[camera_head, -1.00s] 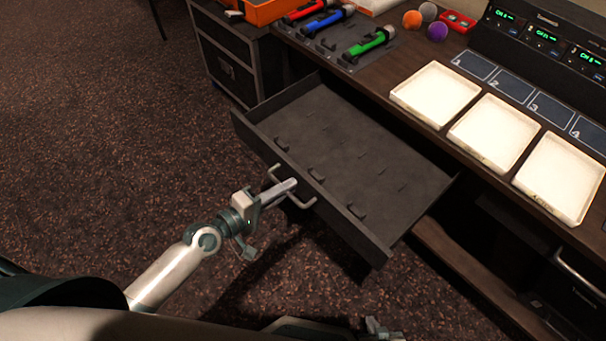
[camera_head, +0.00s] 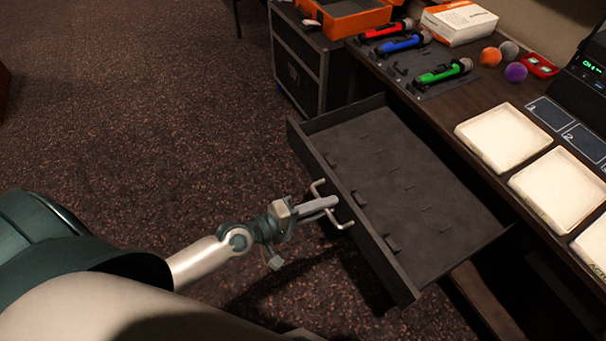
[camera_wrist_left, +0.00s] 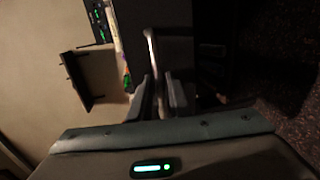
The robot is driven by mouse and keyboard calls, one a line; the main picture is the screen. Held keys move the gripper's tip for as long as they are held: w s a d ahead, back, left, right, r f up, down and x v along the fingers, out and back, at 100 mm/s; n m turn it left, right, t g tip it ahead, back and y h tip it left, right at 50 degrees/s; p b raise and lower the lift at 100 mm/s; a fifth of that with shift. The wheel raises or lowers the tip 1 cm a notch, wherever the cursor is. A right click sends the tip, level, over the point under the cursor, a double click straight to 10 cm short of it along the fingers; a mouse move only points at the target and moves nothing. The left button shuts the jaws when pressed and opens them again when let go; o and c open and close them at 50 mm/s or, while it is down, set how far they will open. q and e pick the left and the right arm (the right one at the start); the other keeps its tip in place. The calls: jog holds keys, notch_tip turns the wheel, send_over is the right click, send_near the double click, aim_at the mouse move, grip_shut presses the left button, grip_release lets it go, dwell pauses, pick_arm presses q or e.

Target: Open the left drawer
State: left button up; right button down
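The left drawer (camera_head: 412,190) is dark grey and stands pulled out from under the desk, its inside empty apart from small dividers and tabs. Its front panel carries a pale U-shaped handle (camera_head: 316,188). My left gripper (camera_head: 332,202) is at the handle, its fingers close together around the bar. In the left wrist view the handle (camera_wrist_left: 151,48) runs down between the two fingers of this gripper (camera_wrist_left: 160,92). The exact contact is dark there. My right gripper does not show in the head view.
The desk top (camera_head: 480,105) holds white trays (camera_head: 502,137), red, blue and green microphones (camera_head: 445,72), small balls (camera_head: 491,56) and a white-orange box (camera_head: 459,22). A dark cabinet (camera_head: 298,70) with an orange case (camera_head: 345,17) stands beyond the drawer. The carpet left of the drawer is clear.

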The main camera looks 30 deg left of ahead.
pick_arm(q)
jog(key=shift+s, duration=0.1)
